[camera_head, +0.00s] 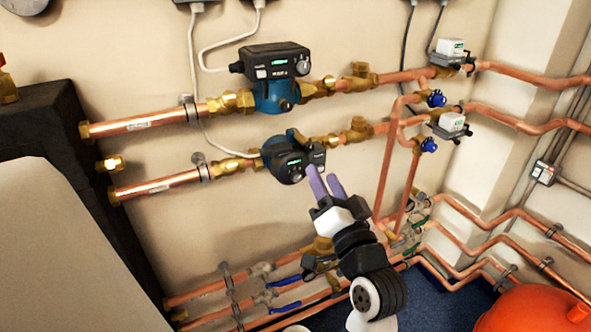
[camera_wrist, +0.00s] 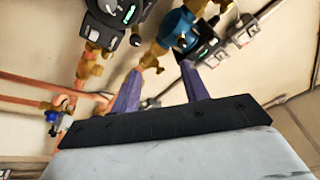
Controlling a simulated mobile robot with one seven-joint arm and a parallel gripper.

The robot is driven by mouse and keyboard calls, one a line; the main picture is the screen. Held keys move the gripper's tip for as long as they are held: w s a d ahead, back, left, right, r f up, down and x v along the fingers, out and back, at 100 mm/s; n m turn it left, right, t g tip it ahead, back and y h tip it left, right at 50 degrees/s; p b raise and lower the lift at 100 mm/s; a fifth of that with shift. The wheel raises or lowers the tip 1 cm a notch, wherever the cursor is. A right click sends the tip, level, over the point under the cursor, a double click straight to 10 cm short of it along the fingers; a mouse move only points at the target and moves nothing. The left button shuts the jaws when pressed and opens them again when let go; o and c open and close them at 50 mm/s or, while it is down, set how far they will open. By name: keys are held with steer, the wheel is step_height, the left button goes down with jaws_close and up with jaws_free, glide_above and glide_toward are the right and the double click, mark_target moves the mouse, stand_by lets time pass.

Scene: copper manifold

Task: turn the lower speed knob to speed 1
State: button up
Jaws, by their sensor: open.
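The lower pump (camera_head: 277,160) is a blue body with a black control box on the lower of two copper pipes. My gripper (camera_head: 321,172) is open, with two purple fingers just below and right of the lower pump's face. The fingers seem apart from the knob, but the exact gap cannot be told. In the wrist view my open fingers (camera_wrist: 160,70) point toward the pumps, with nothing between them.
The upper pump (camera_head: 270,75) with its own knob (camera_head: 303,67) is above. Copper pipes with blue-capped valves (camera_head: 429,145) stand to the right. Pipes with blue levers (camera_head: 285,281) run below. An orange vessel (camera_head: 530,310) is at the lower right.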

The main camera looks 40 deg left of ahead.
mark_target(298, 179)
steer(key=s+d+f+m+g+h+p, duration=0.1)
steer(key=d+f+m+g+h+p, duration=0.15)
steer(key=f, duration=0.45)
steer(key=shift+n+g, duration=0.25)
steer(key=shift+g, duration=0.3)
steer(key=p+x, duration=0.2)
steer(key=x, duration=1.1)
steer(key=shift+w+d+r+p, duration=0.1)
steer(key=shift+r+p, duration=0.1)
steer(key=shift+p, duration=0.15)
jaws_close()
